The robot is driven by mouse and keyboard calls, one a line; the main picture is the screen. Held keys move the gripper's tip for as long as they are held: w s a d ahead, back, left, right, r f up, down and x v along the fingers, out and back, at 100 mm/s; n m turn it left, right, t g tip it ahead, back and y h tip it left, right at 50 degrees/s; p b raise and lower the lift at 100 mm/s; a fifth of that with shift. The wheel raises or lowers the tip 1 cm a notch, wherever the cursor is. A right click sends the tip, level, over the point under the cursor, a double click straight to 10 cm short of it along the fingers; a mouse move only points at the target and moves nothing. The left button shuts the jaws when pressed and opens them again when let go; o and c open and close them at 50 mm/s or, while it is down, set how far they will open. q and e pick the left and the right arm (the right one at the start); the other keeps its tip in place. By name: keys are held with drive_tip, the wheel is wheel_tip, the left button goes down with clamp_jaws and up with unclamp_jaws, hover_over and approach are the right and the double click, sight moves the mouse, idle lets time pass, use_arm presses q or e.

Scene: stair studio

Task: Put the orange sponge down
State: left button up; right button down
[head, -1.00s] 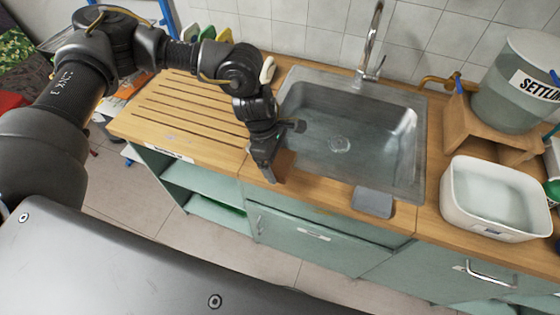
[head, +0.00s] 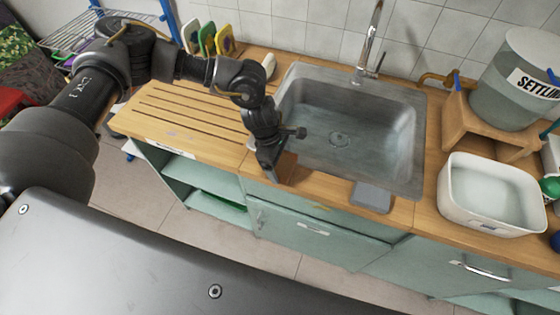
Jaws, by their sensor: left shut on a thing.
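My left gripper (head: 272,173) points down at the front left corner of the sink (head: 345,150), over the front strip of the wooden worktop. It is shut on the orange sponge (head: 288,166), which shows as a small brownish-orange face at the right side of the fingers. Most of the sponge is hidden by the gripper. I cannot tell whether it touches the worktop. My right gripper is not in view.
A grey pad (head: 371,196) lies on the front edge right of the gripper. A white basin (head: 492,195) and a large clear container (head: 515,85) stand at the right. The slatted drainboard (head: 190,115) at the left is clear. The tap (head: 370,45) rises behind the sink.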

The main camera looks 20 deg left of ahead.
use_arm(q)
drive_tip(key=shift+f+b, duration=0.4)
drive_tip(key=shift+f, duration=0.05)
drive_tip(key=o, duration=0.9)
drive_tip(key=shift+r, duration=0.1)
